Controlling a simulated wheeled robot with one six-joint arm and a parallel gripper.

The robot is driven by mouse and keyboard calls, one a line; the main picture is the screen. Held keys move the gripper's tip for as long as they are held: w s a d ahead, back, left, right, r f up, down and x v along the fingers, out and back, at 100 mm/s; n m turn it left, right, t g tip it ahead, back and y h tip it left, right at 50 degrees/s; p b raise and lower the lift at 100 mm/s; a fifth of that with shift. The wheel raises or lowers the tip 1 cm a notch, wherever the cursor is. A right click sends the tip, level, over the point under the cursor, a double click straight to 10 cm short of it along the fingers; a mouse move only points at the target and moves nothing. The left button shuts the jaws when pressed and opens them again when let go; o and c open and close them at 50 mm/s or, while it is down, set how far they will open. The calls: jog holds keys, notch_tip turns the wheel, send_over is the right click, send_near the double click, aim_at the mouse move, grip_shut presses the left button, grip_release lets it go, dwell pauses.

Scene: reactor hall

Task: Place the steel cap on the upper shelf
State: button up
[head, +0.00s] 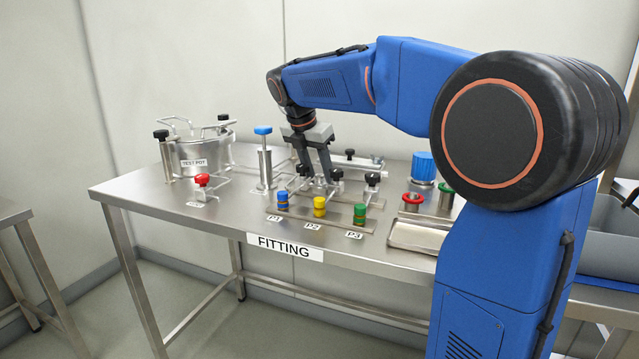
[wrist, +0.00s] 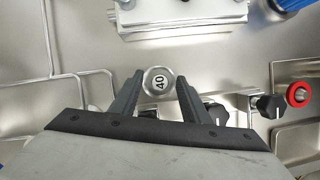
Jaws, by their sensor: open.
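A round steel piece with "40" on its top, which looks like the steel cap (wrist: 159,81), sits upright at table level in the wrist view. My gripper (wrist: 160,84) is open, with one finger on each side of the cap and small gaps between. In the head view my gripper (head: 318,177) points down at the middle of the steel table (head: 225,215); the fingers largely hide the cap there. I cannot make out an upper shelf in either view.
Blue (head: 283,200), yellow (head: 320,206) and green (head: 360,213) pieces stand along the front. A tall blue-topped post (head: 264,160) and the test pot (head: 205,152) are to the left. A steel block (wrist: 180,14) lies beyond the cap. Red- and green-ringed cylinders stand right.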

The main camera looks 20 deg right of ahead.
aim_at(318, 176)
grip_shut()
jog(key=shift+r, duration=0.1)
notch_tip(318, 176, up, 10)
dwell(0.5)
dwell(1.0)
